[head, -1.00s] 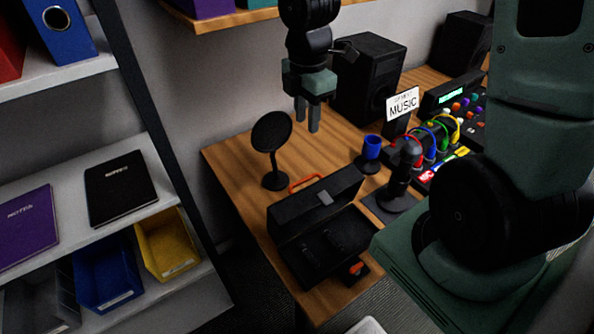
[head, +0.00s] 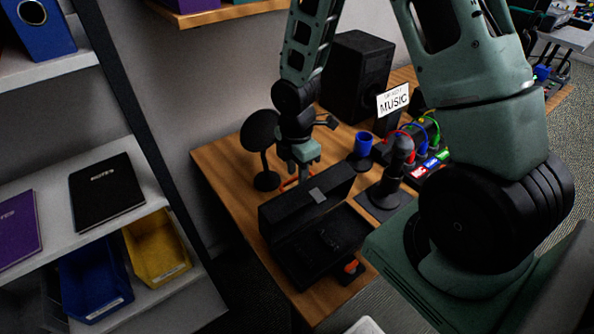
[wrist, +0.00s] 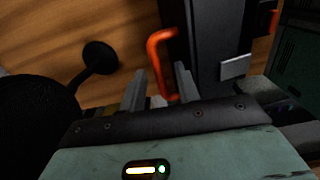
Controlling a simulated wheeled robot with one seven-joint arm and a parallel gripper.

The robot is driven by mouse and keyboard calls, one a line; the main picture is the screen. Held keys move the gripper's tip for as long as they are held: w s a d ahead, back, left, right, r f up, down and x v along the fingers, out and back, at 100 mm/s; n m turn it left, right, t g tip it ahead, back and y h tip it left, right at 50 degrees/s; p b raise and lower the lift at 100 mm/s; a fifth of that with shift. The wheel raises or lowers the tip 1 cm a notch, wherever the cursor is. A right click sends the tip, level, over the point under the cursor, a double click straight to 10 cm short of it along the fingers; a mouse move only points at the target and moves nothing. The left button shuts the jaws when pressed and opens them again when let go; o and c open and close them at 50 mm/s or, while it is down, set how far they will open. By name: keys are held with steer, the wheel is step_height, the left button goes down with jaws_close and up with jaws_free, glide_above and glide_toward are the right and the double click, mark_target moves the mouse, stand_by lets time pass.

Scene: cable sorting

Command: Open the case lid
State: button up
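The black case (head: 283,262) stands at the table's front left corner. Its lid (head: 292,214) stands raised at the back, so the dark inside shows. The lid has a grey latch plate (head: 317,195) and an orange handle (head: 287,184) on its far side. My gripper (head: 303,174) is lowered just behind the lid, at the handle. In the wrist view my gripper (wrist: 160,84) has its fingers apart, with part of the orange handle (wrist: 164,52) between them. Gaps show beside the handle, and I see no firm grip on it.
A round black screen on a stand (head: 259,137) is close left of my gripper. A blue cup (head: 362,147), a microphone (head: 398,160) and a MUSIC sign (head: 392,100) stand to the right. A speaker (head: 355,75) is behind. Shelves (head: 150,215) stand left.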

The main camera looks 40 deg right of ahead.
steer(key=shift+f, duration=0.15)
jaws_close()
steer(key=w+f+g+p, duration=0.3)
steer(key=w+p, duration=0.1)
steer(key=shift+w+f, duration=0.3)
steer(key=shift+w, duration=0.1)
stand_by(0.3)
